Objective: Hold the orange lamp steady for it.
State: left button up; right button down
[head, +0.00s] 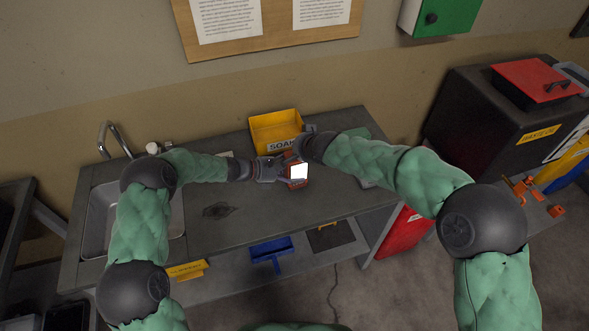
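The orange lamp (293,183) is over the middle of the grey workbench, in front of the yellow bin, with a bright white face turned up. My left gripper (276,169) reaches in from the left and its fingers meet the lamp's left side. My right gripper (298,148) comes in from the right, at the lamp's upper edge. Both grippers are small here and overlap the lamp, so I cannot tell whether their fingers are closed on it. I cannot tell whether the lamp rests on the bench or is held above it.
The yellow bin (275,131), labelled "SOAK", stands behind the lamp. A sink (97,222) with a tap is at the bench's left end. The workbench (240,232) is clear in front. A black waste-oil container (465,119) with a red lid stands to the right.

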pick_arm(q)
jog(key=shift+s+f, duration=0.15)
jog(key=shift+f, duration=0.1)
pick_arm(e)
jog(key=shift+r, duration=3)
pick_arm(q)
jog(key=o, duration=1.4)
jog(key=shift+r, duration=0.1)
jog(key=shift+r, duration=0.1)
